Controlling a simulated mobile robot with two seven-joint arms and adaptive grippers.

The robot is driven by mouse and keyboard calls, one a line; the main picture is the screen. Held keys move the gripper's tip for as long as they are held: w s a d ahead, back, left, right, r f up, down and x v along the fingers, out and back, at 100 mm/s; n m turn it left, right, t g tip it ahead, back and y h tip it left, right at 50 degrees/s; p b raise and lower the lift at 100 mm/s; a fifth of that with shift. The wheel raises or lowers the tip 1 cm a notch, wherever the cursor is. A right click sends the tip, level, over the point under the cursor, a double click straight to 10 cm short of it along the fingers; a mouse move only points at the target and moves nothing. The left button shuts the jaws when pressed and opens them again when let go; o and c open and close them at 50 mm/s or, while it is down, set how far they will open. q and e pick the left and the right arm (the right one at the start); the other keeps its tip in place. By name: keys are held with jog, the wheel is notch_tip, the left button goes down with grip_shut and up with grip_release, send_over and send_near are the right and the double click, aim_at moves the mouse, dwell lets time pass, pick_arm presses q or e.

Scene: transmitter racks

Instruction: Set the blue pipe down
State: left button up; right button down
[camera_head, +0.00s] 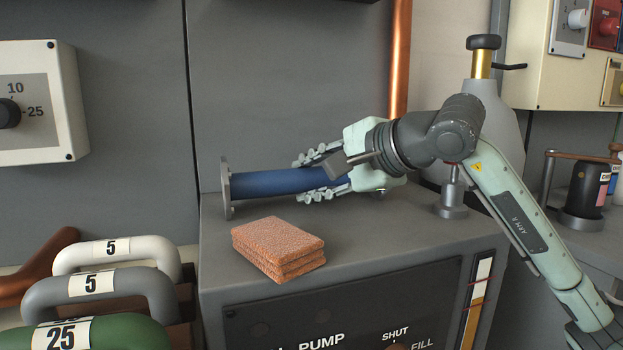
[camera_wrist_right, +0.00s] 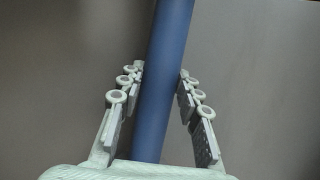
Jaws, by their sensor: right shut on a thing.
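The blue pipe (camera_head: 275,183) lies roughly level over the grey cabinet top (camera_head: 350,235), with a round grey flange (camera_head: 226,188) at its left end. My right gripper (camera_head: 302,178) comes in from the right and is shut on the pipe, one finger on each side. The wrist view shows the pipe (camera_wrist_right: 165,75) running between the two ribbed fingers (camera_wrist_right: 160,85). The pipe's right end is hidden by the gripper. I cannot tell whether the flange's lower edge touches the cabinet top. My left gripper is not in view.
Stacked orange sponges (camera_head: 278,247) lie on the cabinet top in front of the pipe. A copper pipe (camera_head: 400,60) stands behind my gripper. Numbered handles (camera_head: 115,285) are at lower left. A grey bottle-shaped vessel (camera_head: 490,120) stands behind my arm. Some cabinet top right of the sponges is clear.

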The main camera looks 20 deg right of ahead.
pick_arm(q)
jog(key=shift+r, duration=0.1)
pick_arm(e)
jog(key=c, duration=1.1)
grip_release()
jog(key=shift+o, duration=0.2)
jog(key=shift+r, duration=0.2)
jog(key=v, duration=0.2)
jog(key=shift+s+d+r, duration=0.1)
jog(key=shift+s+d, duration=0.1)
jog(key=shift+s, duration=0.1)
jog(key=v, duration=0.8)
jog(key=shift+b, duration=0.35)
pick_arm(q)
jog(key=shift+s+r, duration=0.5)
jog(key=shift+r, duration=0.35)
pick_arm(e)
jog(key=shift+s+d+r, duration=0.15)
jog(key=shift+s+r, duration=0.1)
jog(key=shift+s, duration=0.35)
